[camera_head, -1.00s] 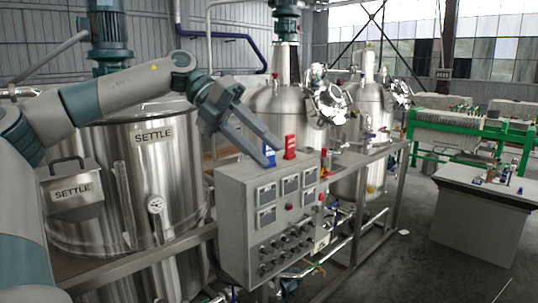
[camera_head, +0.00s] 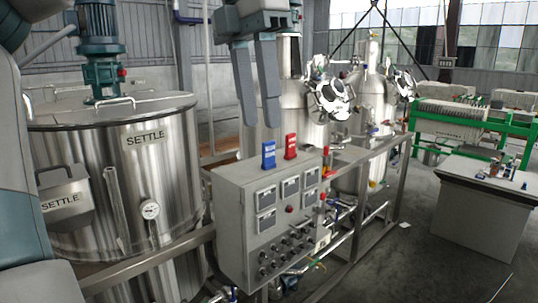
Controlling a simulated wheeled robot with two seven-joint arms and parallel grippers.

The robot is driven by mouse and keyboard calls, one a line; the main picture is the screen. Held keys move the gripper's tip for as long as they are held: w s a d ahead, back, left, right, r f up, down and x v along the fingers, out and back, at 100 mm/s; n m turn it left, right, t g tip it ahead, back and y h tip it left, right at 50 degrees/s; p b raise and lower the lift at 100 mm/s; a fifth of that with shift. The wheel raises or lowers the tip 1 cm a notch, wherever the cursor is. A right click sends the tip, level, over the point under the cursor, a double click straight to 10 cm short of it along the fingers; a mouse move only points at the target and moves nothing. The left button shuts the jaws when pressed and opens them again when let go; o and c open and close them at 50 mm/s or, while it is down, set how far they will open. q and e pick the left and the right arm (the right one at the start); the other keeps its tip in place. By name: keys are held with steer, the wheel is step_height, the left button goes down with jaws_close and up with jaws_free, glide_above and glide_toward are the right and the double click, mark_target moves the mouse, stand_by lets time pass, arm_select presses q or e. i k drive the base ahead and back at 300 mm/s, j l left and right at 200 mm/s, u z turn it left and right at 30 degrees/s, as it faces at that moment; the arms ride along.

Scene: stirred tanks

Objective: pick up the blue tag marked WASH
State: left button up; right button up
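A blue tag (camera_head: 268,155) stands upright on top of the grey control box (camera_head: 235,195). Its lettering is too small to read. A red tag (camera_head: 291,146) stands just to its right on the same box. My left gripper (camera_head: 259,124) hangs from the top of the view with its two fingers pointing down, above the blue tag. The fingers are apart with a gap between them and nothing in it. The fingertips appear a little above the blue tag, not around it. My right gripper is not in view.
A large steel tank marked SETTLE (camera_head: 145,170) stands at the left. More steel vessels (camera_head: 372,115) stand behind the box, with pipes and a metal frame. A grey bench (camera_head: 480,205) with small items is at the right, with open floor before it.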

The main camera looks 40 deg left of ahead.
mark_target(268, 156)
steer(key=i+j, duration=0.9)
steer(key=j, duration=0.25)
steer(key=i+j, duration=0.45)
steer(key=j, duration=0.1)
